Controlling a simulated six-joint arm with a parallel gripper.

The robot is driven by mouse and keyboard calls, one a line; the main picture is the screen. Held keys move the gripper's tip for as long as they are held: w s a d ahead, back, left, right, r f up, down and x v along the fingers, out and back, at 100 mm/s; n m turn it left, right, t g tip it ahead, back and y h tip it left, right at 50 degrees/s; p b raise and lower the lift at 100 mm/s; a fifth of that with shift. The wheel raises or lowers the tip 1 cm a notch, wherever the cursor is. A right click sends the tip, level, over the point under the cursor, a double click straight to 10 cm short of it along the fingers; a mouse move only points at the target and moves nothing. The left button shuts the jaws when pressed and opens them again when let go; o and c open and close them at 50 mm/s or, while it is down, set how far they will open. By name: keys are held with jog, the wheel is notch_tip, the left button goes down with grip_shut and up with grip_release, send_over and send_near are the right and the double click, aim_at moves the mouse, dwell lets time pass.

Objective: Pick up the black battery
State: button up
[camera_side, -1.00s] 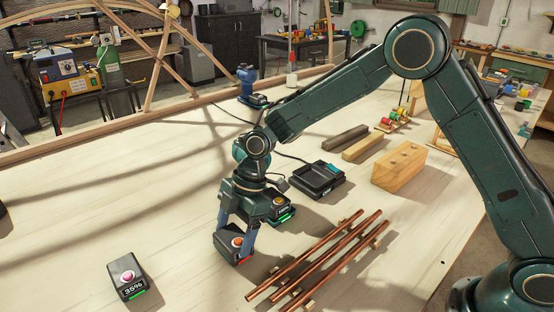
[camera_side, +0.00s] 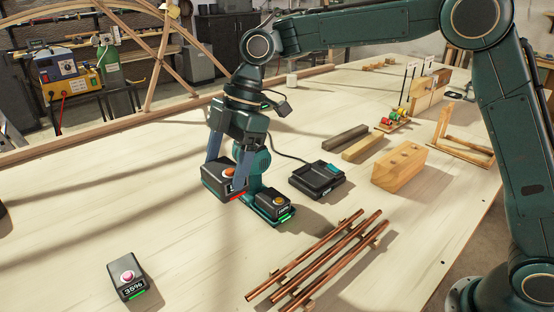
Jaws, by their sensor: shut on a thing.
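My gripper (camera_side: 225,176) is shut on a black battery (camera_side: 221,184) with an orange-red button and a red-lit edge, and holds it above the table. The tool is partly hidden by my gripper. A third black battery (camera_side: 128,276), with a pink button, a "35%" display and a green light, lies alone at the front left.
A black charger (camera_side: 316,180) with a cable stands right of the tool. Copper rods (camera_side: 318,262) lie on small supports in front. A wooden block with holes (camera_side: 400,167) and two bars (camera_side: 362,146) are at the right. The table's left side (camera_side: 90,205) is mostly clear.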

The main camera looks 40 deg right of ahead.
jog(key=shift+r, duration=0.95)
jog(key=w+d+m+t, duration=0.15)
jog(key=d+m, duration=0.25)
jog(key=d, duration=0.7)
jog(key=w+d+m+t, duration=0.1)
jog(key=w+d+m, duration=0.2)
jog(key=d, duration=0.8)
jog(key=s+d+f+n+g, duration=0.2)
jog(key=d+f+n, duration=0.4)
jog(key=d+f, duration=0.3)
jog(key=shift+f+n, duration=0.4)
jog(key=shift+f, duration=0.3)
jog(key=shift+w+f+g, duration=0.1)
jog(key=shift+f+g, duration=0.05)
jog(key=shift+g, duration=0.1)
